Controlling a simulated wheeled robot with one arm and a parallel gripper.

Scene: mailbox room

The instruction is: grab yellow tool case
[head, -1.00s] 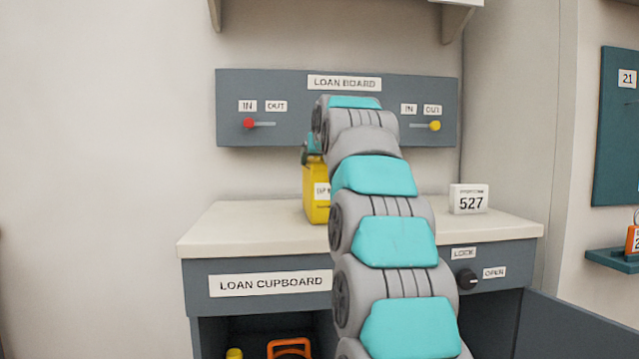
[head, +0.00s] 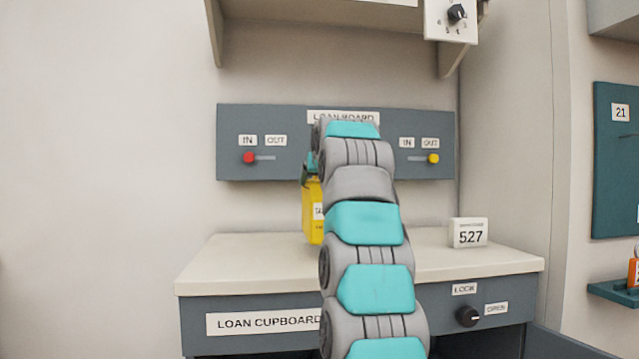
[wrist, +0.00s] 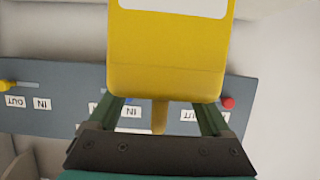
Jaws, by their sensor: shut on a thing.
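The yellow tool case (head: 313,215) with a white label is over the back of the loan cupboard's pale top, partly hidden behind my arm in the head view. In the wrist view the case (wrist: 168,55) fills the upper middle, with a narrow yellow handle (wrist: 159,117) between the fingers. My gripper (wrist: 165,107) is shut on that handle. In the head view the gripper is mostly hidden by my arm. The case seems slightly raised, but any gap under it is hard to judge.
The grey loan board (head: 290,170) with red and yellow sliders is on the wall behind. A 527 sign (head: 468,232) stands on the countertop (head: 240,265), right of my arm. A shelf (head: 310,28) overhangs above. The countertop's left is clear.

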